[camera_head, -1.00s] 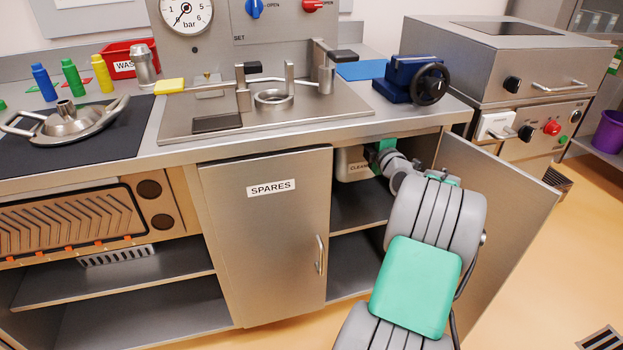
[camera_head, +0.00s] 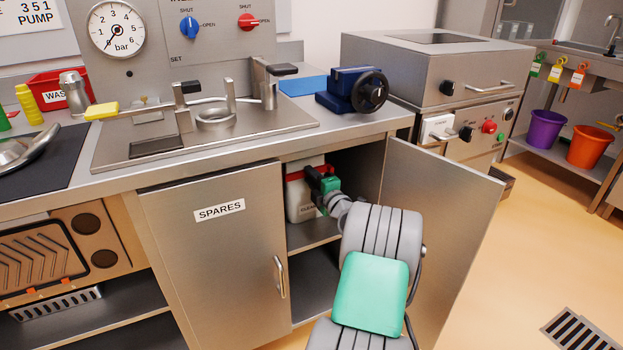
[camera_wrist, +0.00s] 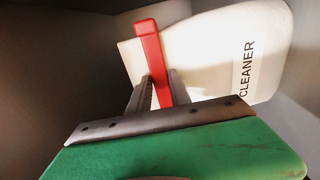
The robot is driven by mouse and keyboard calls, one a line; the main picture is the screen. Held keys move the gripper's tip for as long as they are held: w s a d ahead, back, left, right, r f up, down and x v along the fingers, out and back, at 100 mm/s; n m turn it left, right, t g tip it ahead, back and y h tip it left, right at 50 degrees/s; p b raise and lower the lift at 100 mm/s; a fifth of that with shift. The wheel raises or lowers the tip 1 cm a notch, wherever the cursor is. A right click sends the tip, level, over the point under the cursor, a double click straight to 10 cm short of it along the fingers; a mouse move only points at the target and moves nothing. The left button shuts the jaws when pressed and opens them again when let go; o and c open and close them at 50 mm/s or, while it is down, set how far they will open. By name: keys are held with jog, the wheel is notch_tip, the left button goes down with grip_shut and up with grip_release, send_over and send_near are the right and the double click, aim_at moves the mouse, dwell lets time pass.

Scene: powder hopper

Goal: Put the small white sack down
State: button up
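A white container marked CLEANER (camera_head: 300,207) with a red top is inside the open cupboard, above the upper shelf (camera_head: 312,232). It looks like a stiff can rather than a sack; no other white sack shows. In the wrist view the container (camera_wrist: 215,55) appears tilted, with its red bar (camera_wrist: 151,55) running between my fingers. My gripper (camera_wrist: 160,88) appears shut on this red bar. In the head view my gripper (camera_head: 318,182) reaches in at the container's upper right. Whether the container's base touches the shelf cannot be told.
The SPARES door (camera_head: 220,260) is shut on the left. The open door (camera_head: 440,235) stands to the right of my arm. The worktop edge (camera_head: 240,165) overhangs the cupboard. The lower shelf (camera_head: 312,295) looks empty where visible.

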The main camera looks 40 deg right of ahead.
jog(key=o, duration=0.3)
jog(key=shift+o, duration=0.2)
jog(key=p+v, duration=0.2)
jog(key=v, duration=1)
jog(key=shift+r, duration=0.15)
